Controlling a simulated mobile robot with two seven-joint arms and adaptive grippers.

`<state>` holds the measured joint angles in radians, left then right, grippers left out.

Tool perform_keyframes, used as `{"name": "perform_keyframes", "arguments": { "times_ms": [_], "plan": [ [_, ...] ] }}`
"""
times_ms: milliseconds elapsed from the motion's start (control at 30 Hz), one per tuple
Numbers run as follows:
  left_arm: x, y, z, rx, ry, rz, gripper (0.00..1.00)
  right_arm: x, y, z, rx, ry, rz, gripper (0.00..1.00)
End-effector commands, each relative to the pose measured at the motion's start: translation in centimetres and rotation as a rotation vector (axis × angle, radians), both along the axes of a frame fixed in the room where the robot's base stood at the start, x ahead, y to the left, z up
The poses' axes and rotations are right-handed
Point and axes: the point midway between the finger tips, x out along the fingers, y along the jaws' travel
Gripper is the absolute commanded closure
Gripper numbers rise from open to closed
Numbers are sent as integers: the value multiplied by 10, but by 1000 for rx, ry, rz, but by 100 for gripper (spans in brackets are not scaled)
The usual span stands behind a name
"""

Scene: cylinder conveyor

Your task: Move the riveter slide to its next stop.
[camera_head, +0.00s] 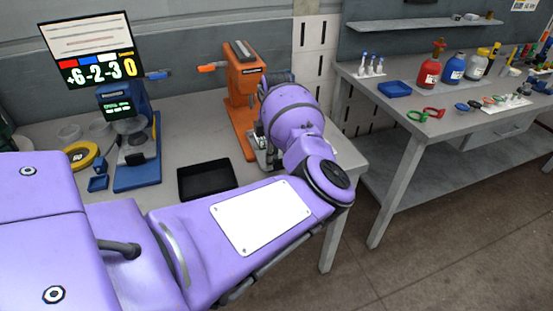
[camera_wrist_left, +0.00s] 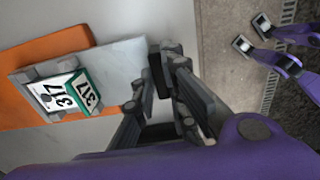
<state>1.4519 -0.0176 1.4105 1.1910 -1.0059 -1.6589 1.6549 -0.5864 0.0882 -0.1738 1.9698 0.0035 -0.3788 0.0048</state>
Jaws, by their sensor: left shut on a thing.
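The orange riveter (camera_head: 243,85) stands at the back of the bench in the head view. Its slide (camera_wrist_left: 122,62) shows in the left wrist view as a light grey plate over the orange base (camera_wrist_left: 30,52). A green-and-white block marked 317 (camera_wrist_left: 62,94) sits in a grey holder on it. My left gripper (camera_wrist_left: 166,58) is shut at the slide's outer end, with a dark piece between its fingertips. In the head view my purple forearm and wrist hide most of that gripper and the slide.
A black tray (camera_head: 207,181) lies left of the riveter, close behind my forearm. A blue press (camera_head: 135,140) and a display board (camera_head: 88,48) stand farther left. A second bench (camera_head: 470,95) with bottles and small parts is at right, across a floor gap.

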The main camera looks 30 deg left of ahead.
Motion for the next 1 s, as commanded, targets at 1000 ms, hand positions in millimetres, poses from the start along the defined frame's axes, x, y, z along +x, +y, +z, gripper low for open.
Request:
{"name": "perform_keyframes", "arguments": {
  "times_ms": [1000],
  "plan": [
    [0,-2,23,-3,1,1,70,-1,-1,-1,0,1,-6,100]
  ]
}}
